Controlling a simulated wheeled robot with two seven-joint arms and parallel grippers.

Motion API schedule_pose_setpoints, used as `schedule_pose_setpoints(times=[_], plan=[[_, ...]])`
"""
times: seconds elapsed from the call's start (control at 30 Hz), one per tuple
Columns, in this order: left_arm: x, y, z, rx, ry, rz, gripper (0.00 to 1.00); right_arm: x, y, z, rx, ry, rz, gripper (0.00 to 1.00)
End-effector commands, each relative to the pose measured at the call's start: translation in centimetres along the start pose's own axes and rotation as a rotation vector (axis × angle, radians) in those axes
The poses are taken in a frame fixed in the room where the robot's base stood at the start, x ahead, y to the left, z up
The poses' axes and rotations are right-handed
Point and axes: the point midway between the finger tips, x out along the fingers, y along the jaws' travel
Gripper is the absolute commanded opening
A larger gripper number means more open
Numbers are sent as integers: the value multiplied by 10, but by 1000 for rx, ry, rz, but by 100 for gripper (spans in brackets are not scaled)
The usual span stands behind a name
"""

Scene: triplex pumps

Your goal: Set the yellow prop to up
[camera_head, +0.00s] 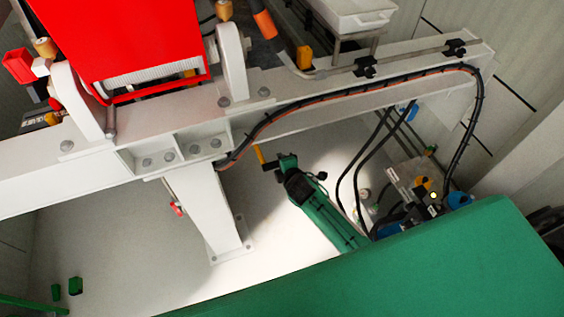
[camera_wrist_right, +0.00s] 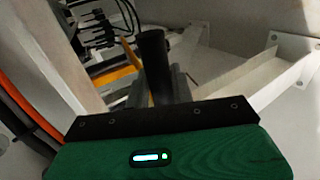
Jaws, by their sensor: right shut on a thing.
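The yellow prop (camera_head: 260,154) shows as a short yellow bar with a dark end piece beside the lower edge of the white beam in the head view. My right gripper (camera_head: 283,163), on a green arm from the lower right, is at this dark end. In the right wrist view, yellow bars (camera_wrist_right: 115,75) show behind a black cylinder (camera_wrist_right: 152,58) held at my right gripper (camera_wrist_right: 168,80). The gripper is shut on this dark grip of the prop. The fingers hide part of it. The prop's far end and exact angle are unclear.
A large red block (camera_head: 130,40) sits above the white beam (camera_head: 330,110). Black cables (camera_head: 362,150) hang right of my right arm, near small fittings (camera_head: 408,180). A white post (camera_head: 210,215) stands left of it. The pale floor between post and arm is clear.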

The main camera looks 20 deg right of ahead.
Motion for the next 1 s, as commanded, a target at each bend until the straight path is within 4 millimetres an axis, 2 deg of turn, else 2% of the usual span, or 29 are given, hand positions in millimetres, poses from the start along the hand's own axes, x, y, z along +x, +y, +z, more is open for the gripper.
schedule_pose_setpoints(times=[0.03, 0.57, 0.6, 0.7, 1.0], plan=[[-4, 0, 0, 0, 0, 0, 36, -2, 6, 0, -1, 0, 5, 0], [-6, 0, -1, 0, 1, 0, 36, -2, 16, 1, 0, 1, 19, 0], [-6, 0, -1, 0, 1, 0, 36, -2, 16, 1, 0, 0, 19, 27], [-6, 0, -1, -1, 1, 0, 36, -2, 16, 1, 0, 0, 18, 44], [-6, 0, 0, -1, 1, 0, 36, -2, 11, 0, 0, 0, 10, 44]])
